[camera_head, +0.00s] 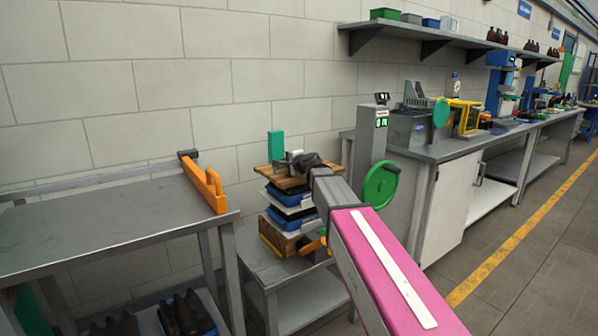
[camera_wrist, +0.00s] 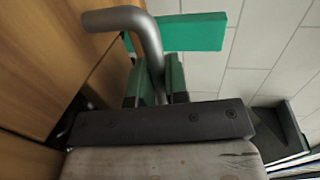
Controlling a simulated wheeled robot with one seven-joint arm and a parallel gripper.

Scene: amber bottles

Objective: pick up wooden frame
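The wooden frame (camera_head: 283,181) appears as a brown wooden piece on top of a stack on a low grey table in the head view. In the wrist view its brown wooden face (camera_wrist: 40,65) fills the left side, with a bent grey metal handle (camera_wrist: 148,45) in front of it. My gripper (camera_wrist: 155,85) has green pads on either side of the handle, with no clear gap, so it looks shut on it. In the head view my gripper (camera_head: 312,162) is at the top of the stack, partly hidden by my arm.
Blue and white trays (camera_head: 290,197) and another wooden piece (camera_head: 282,238) lie below in the stack. A green block (camera_head: 276,145) stands behind it, near the wall. A grey post with a green wheel (camera_head: 381,184) is close on the right. A grey table (camera_head: 110,215) stands left.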

